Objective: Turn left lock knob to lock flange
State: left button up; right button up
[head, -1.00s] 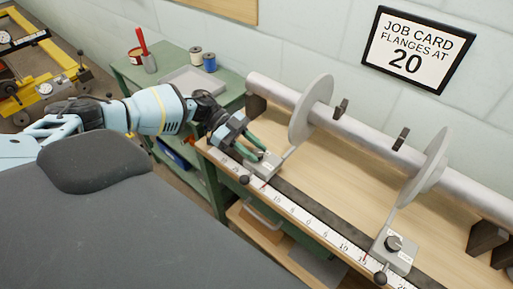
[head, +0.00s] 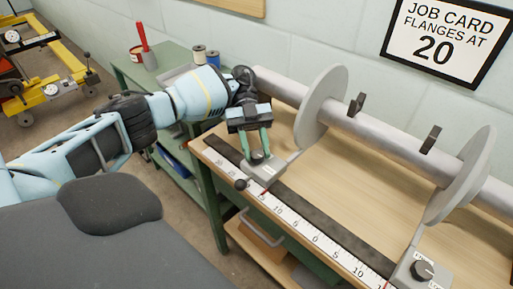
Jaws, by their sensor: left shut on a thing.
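My left gripper (head: 258,146) points down over the left flange's grey carriage block (head: 268,174). Its green fingers are shut on the left lock knob (head: 258,157), which is small, dark and mostly hidden between the fingertips. The left flange (head: 322,108) is a pale disc on the grey roller tube, joined to the block by a thin arm. The right flange (head: 462,176) stands further along the tube, with its own black lock knob (head: 422,271) on a grey block at bottom right. My right gripper is not in view.
A white ruler scale (head: 317,238) and a dark rail (head: 330,222) run along the front of the wooden bench (head: 365,190). The job card (head: 448,40) on the wall reads flanges at 20. A green cart (head: 150,77) with spools stands behind my arm.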

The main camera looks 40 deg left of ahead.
aim_at(256, 150)
pick_arm(q)
jog(key=shift+d, duration=0.1)
dwell(0.4)
jog(key=o, duration=1)
jog(key=shift+r, duration=0.25)
notch_tip(256, 150, up, 3)
jog(key=shift+s+r, duration=0.15)
jog(key=shift+s+d+r+p, duration=0.2)
jog(key=shift+s+d+p, duration=0.2)
jog(key=shift+s+d, duration=1.45)
jog(key=shift+s+d+r+p, duration=0.3)
jog(key=shift+s+d, duration=0.6)
jog(key=shift+s, duration=1.75)
jog(key=shift+s+d+r+p, duration=0.1)
jog(key=shift+s+d+p, duration=0.35)
jog(key=shift+s+d, duration=1.4)
jog(key=shift+s+a, duration=0.35)
jog(key=shift+a, duration=0.1)
jog(key=shift+s, duration=0.15)
